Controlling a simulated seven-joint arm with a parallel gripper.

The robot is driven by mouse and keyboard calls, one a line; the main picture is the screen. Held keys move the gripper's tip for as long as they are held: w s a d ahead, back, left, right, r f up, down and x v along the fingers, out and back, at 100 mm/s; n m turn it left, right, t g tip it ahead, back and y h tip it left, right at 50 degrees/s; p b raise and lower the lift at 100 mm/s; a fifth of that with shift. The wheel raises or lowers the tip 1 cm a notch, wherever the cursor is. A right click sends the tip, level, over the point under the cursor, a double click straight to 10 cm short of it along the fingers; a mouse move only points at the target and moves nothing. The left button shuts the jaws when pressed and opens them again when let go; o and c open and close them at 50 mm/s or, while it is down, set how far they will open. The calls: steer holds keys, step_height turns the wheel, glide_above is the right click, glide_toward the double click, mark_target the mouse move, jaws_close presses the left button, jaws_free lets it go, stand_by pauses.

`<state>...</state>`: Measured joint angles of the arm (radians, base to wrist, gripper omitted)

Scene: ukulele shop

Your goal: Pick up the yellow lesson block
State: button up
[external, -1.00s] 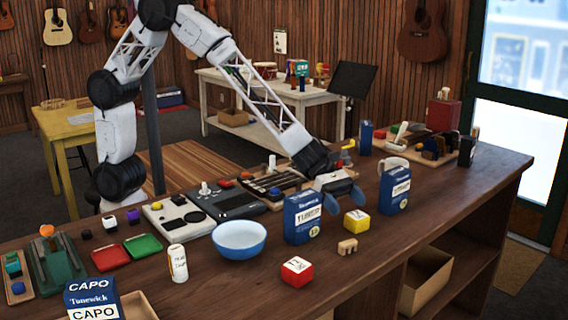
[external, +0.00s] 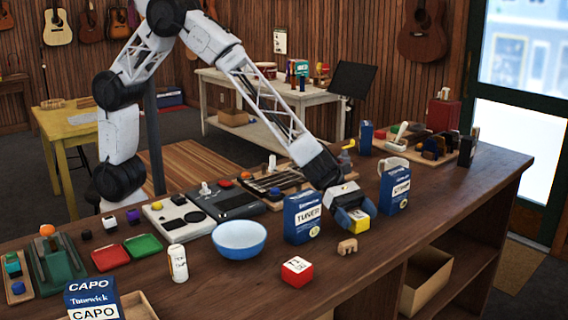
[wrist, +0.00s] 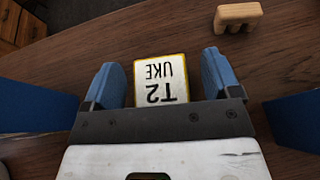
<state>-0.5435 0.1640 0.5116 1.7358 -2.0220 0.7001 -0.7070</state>
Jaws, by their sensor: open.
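The yellow lesson block (external: 357,224) sits on the wooden counter between two blue tuner boxes. In the wrist view its white top face (wrist: 161,80) shows, with black lettering "T2 UKE" and a thin yellow edge. My gripper (external: 355,217) is open and low over the block. In the wrist view its blue fingers (wrist: 163,82) stand on either side of the block, with a small gap visible on both sides. The near part of the block is hidden behind the gripper's grey crosspiece.
Tuner boxes stand close on the left (external: 303,217) and right (external: 393,188). A small wooden piece (external: 347,246) and a red block (external: 297,270) lie toward the front edge. A blue bowl (external: 239,240) is farther left.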

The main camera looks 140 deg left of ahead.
mark_target(357, 215)
steer(key=shift+c, duration=0.3)
steer(key=c, duration=1)
steer(key=shift+o, duration=0.2)
steer(key=shift+r, duration=0.1)
steer(key=shift+r, duration=0.7)
step_height(357, 215, up, 2)
steer(key=shift+r, duration=0.15)
steer(key=s+d, duration=0.2)
steer(key=s, duration=0.3)
steer(key=s+d, duration=0.2)
steer(key=s, duration=0.2)
steer(key=s+d+r, duration=0.1)
steer(key=s+d, duration=0.1)
steer(key=s, duration=0.3)
steer(key=shift+s+d, duration=0.25)
steer(key=shift+s, duration=0.05)
